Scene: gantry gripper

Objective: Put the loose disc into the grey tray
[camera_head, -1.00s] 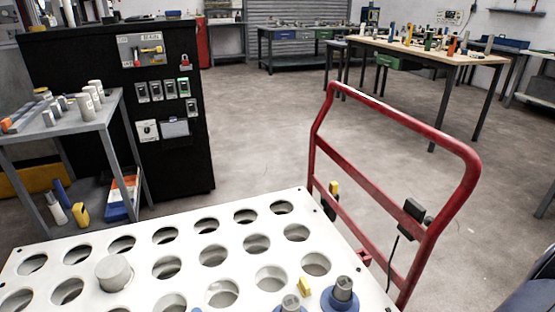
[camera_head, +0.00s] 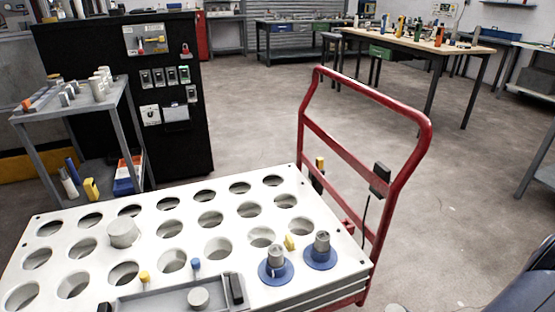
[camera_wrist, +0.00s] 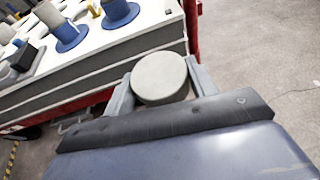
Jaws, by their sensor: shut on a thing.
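My gripper (camera_wrist: 160,80) is shut on a light grey round disc (camera_wrist: 160,72), with one finger on each side of it in the wrist view. The held disc is beside the white cart top, over open floor. The grey tray (camera_head: 160,300) lies at the front edge of the cart top in the head view, cut off by the picture's bottom. A grey round piece (camera_head: 198,298) sits in the tray. My gripper is not clearly visible in the head view.
The white cart top (camera_head: 65,233) has rows of round holes. A grey cylinder (camera_head: 123,233) stands among them. Two blue-based grey posts (camera_head: 276,266) (camera_head: 320,252), small knobs and a black block (camera_head: 236,288) are near the tray. A red handle (camera_head: 420,150) rises at the cart's right end.

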